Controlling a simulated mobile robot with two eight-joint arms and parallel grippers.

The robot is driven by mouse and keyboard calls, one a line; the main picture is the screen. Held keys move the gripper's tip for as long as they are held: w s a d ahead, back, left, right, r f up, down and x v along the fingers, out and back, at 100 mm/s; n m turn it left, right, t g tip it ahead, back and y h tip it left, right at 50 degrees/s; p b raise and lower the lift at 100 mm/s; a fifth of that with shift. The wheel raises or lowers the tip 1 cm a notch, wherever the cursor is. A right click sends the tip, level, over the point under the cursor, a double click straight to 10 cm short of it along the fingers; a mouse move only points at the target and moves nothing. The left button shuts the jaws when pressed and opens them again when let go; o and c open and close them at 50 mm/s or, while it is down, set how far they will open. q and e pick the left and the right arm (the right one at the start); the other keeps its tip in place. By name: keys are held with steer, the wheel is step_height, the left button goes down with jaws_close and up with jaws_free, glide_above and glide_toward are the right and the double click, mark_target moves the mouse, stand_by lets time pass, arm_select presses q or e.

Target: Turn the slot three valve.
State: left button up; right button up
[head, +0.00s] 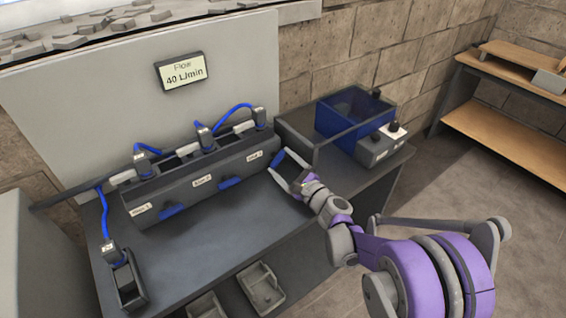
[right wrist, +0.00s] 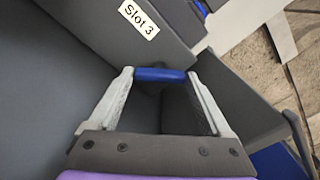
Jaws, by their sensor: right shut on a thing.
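The slot three valve is a blue handle (head: 277,160) at the right end of the dark slotted unit (head: 200,181). It also shows in the right wrist view (right wrist: 160,75), just below the "Slot 3" label (right wrist: 138,18). My right gripper (head: 281,162) is shut on this handle, with one fingertip at each end of it in the right wrist view (right wrist: 160,76). The handle lies crosswise between the fingers. My left gripper is not in view.
Blue handles for slot 1 (head: 173,210) and slot 2 (head: 230,183) sit to the left. Blue hoses (head: 185,124) run above the unit. The display (head: 181,71) reads "40 L/min". A blue bin (head: 350,112) stands right. The bench front (head: 215,235) is mostly clear.

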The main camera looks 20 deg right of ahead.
steer(key=n+p, duration=0.1)
steer(key=n, duration=0.4)
steer(key=shift+n, duration=0.3)
steer(key=shift+n+p, duration=0.4)
steer(key=shift+n, duration=1.7)
steer(key=o, duration=1.2)
steer(key=shift+c, duration=0.2)
